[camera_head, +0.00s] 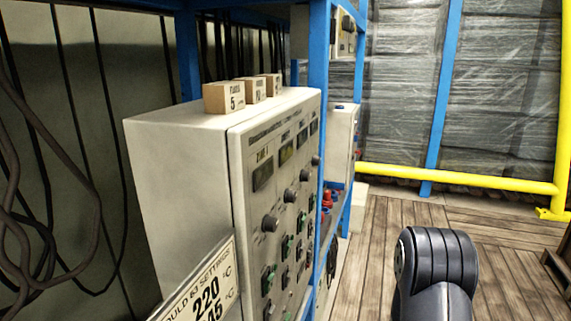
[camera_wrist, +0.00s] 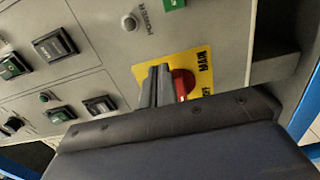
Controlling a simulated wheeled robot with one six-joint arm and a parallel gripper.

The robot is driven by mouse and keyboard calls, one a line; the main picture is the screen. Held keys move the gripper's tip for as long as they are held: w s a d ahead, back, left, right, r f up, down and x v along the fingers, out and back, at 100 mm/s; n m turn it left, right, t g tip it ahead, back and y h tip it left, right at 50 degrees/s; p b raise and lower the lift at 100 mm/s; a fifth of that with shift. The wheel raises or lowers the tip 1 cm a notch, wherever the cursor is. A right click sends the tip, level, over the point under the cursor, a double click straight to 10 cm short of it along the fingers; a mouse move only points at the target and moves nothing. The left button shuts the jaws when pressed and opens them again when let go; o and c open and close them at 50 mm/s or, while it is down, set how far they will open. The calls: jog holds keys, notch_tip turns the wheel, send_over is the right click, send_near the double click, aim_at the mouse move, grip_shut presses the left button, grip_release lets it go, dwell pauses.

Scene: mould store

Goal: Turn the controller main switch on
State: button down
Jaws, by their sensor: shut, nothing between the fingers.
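The controller (camera_head: 180,165) is a pale grey box on a blue rack, its front panel facing right in the head view. In the wrist view, the red main switch (camera_wrist: 184,82) sits on a yellow plate (camera_wrist: 203,62) lettered MAIN, with a partly hidden word, apparently OFF, below. My gripper (camera_wrist: 157,74) is shut and empty. Its fingers are in front of the plate, just left of the red switch knob; I cannot tell whether they touch it. The gripper body hides the area below. The main switch and gripper do not show in the head view.
Panel switches (camera_wrist: 55,46) and a POWER lamp (camera_wrist: 129,23) are near the gripper. Small numbered boxes (camera_head: 224,97) stand on the controller. A settings sign (camera_head: 205,290) leans in front. A blue rack post (camera_head: 318,100) stands beside the panel. The wooden floor (camera_head: 395,215) right is open.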

jog(key=shift+s+a+f, duration=0.15)
jog(key=shift+s+f, duration=0.15)
jog(key=shift+s, duration=0.1)
dwell(0.4)
jog(key=shift+f+p, duration=0.45)
jog(key=shift+f, duration=0.65)
jog(key=shift+w, duration=0.1)
jog(key=p+v, duration=0.1)
jog(key=v, duration=0.5)
jog(key=shift+w+f, duration=0.2)
jog(key=shift+w, duration=0.2)
